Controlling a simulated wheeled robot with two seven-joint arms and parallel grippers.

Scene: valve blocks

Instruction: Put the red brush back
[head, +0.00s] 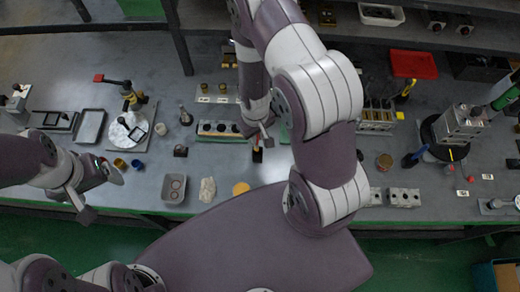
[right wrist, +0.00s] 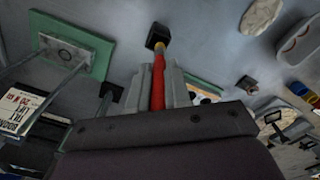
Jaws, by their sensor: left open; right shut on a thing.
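The red brush (right wrist: 158,82) is between the fingers of my right gripper (right wrist: 155,90), which is shut on it. Its red shaft points away from the gripper to a yellow band and a dark, blocky end (right wrist: 157,37). I cannot tell whether that end is bristles or a separate block. In the head view my right gripper (head: 264,132) is low over the middle of the bench, and a bit of the red brush (head: 257,144) shows below it. My left gripper (head: 100,194) is open and empty at the bench's front left edge.
A rack with several round items (head: 217,128) is just left of my right gripper. A grey tray (head: 174,188), a pale lump (head: 207,190) and a yellow disc (head: 240,188) lie along the front. A small dark block (head: 180,150) stands further left.

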